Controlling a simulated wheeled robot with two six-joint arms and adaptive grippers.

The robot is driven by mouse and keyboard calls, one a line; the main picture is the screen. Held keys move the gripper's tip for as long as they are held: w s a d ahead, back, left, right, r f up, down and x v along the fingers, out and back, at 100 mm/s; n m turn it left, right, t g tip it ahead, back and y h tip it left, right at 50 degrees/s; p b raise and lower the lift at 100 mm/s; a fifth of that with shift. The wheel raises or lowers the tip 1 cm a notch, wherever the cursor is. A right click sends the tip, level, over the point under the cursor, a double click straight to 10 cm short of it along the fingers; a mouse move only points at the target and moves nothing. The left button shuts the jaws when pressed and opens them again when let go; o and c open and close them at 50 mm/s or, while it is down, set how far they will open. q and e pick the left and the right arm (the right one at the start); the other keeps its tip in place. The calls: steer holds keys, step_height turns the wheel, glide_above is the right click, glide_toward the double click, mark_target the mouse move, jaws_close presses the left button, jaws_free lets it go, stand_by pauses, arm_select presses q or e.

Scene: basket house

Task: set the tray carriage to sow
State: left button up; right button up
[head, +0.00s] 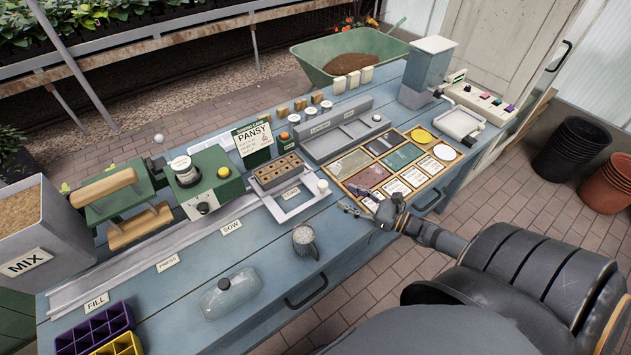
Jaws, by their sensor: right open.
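The tray carriage (301,208) is a pale frame on the rail at the LOAD label (292,192). A brown tray with several holes (278,172) sits on it, and a white knob (323,186) stands at its right side. The SOW label (231,227) is further left along the rail (130,272), beside the green unit with a dial (212,186). My right gripper (353,199) is open and empty, to the right of the knob and apart from it, near the sample board's left corner. My left gripper is out of view.
The PANSY card (254,138) stands behind the carriage. The framed board of coloured plates (408,162) lies right of it. The MIX hopper (38,228) is at the far left.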

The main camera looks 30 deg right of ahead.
mark_target(322, 183)
steer(key=b+x, duration=0.1)
steer(key=x, duration=0.3)
steer(key=shift+w+a, duration=0.2)
steer(key=shift+w, duration=0.1)
steer(key=x, duration=0.4)
steer(key=shift+w, duration=0.2)
steer(key=shift+w+a, duration=0.2)
steer(key=shift+w, duration=0.05)
steer(key=shift+c, duration=0.6)
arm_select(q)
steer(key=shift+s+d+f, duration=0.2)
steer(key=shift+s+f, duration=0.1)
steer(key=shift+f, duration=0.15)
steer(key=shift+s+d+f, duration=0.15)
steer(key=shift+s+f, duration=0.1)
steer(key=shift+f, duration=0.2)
arm_select(e)
jaws_close()
